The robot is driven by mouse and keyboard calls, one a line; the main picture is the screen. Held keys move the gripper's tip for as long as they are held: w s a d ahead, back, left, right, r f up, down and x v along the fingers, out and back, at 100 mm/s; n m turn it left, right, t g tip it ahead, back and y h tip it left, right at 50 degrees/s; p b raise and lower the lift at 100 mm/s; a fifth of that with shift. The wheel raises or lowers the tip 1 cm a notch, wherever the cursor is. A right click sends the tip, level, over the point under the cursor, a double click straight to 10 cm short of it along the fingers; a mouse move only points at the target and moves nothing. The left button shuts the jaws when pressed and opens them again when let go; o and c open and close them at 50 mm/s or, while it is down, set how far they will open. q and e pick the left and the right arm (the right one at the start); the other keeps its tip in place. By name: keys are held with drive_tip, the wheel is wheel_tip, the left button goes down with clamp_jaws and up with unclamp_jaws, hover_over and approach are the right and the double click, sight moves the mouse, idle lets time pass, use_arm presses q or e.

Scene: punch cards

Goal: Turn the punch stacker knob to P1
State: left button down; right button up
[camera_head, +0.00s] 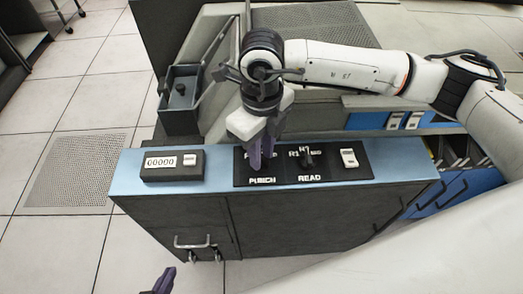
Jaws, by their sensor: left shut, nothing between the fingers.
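The punch knob is on the dark panel marked PUNCH (262,181) on top of the card machine (225,184). My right gripper (262,158), on the white arm from the right, points down onto that spot. Its purple fingers hide the knob and most of the labels around it, so I cannot tell where the knob points or whether the fingers grip it. My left gripper (165,281) is shut and empty at the bottom edge, in front of the machine and well apart from the panel.
The black READ knob (306,160) stands just right of the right gripper, with a white switch (349,158) beyond it. A counter box (172,164) reading 00000 sits on the left of the top. A handle (194,243) sticks out from the front. Tiled floor is open at left.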

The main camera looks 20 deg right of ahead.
drive_tip(key=shift+o, duration=0.3)
wheel_tip(320, 180, up, 10)
drive_tip(key=shift+r, duration=0.15)
idle(0.3)
